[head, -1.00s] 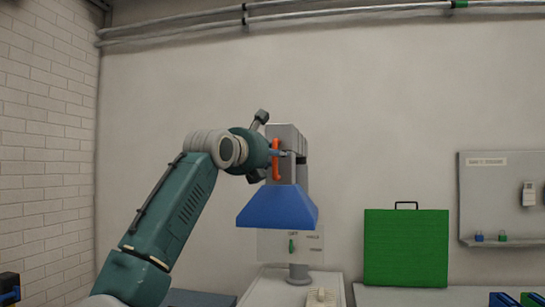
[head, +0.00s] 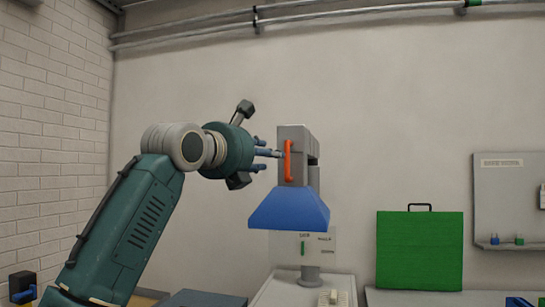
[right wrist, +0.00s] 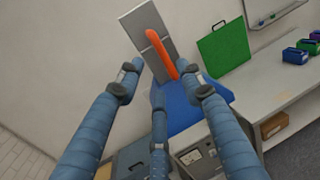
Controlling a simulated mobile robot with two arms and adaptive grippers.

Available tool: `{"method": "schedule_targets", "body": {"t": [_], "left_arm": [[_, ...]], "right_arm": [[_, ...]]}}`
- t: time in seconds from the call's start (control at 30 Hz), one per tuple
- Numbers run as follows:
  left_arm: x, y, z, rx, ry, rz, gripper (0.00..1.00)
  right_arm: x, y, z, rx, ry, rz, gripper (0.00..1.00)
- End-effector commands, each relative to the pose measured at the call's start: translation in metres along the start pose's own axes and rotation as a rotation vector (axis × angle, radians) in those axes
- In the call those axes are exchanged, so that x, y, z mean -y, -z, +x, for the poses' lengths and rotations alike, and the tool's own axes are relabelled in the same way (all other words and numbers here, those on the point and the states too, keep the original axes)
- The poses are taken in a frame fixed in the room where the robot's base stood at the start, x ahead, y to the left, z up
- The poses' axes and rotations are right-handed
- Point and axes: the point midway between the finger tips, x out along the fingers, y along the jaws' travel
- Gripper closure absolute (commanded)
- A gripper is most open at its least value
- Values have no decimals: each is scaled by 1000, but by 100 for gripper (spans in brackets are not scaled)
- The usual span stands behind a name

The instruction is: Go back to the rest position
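A teal arm enters from the lower left of the head view. The right wrist view matches it, so I take it as my right arm. Its gripper (head: 270,153) has blue fingers pointing right, just left of an orange handle (head: 288,161). In the right wrist view the fingers (right wrist: 160,78) are spread and empty, and the orange handle (right wrist: 161,52) lies beyond their tips. The handle is upright on a grey block above a blue hood (head: 289,210). A black and blue part (head: 22,288) at the lower left edge seems to be my left gripper, mostly cut off.
A green case (head: 419,252) stands on the bench right of the hood. A grey wall panel (head: 508,200) with a small shelf is farther right. The brick wall (head: 55,120) bounds the left; open air surrounds the arm.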

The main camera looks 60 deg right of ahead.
Motion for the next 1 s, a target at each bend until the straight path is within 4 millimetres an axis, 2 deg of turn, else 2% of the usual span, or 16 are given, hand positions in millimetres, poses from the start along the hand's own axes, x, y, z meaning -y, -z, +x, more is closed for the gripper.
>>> {"method": "schedule_targets", "body": {"t": [0.13,0.67,0.77,0.87,0.97,1.0], "left_arm": [[0,0,0,-1,0,0,59],[0,1,0,-1,0,0,59],[0,1,0,-1,0,0,59],[0,1,0,-1,0,0,59],[0,1,0,-1,-1,0,59],[-1,1,0,-1,-1,0,59]], "right_arm": [[0,1,-6,-1,0,0,63],[0,0,-6,-1,0,0,63],[-5,1,-7,13,6,-26,63],[-28,4,-12,78,36,-142,63],[-77,12,-27,219,83,-370,63],[-105,19,-36,293,98,-483,63]]}}
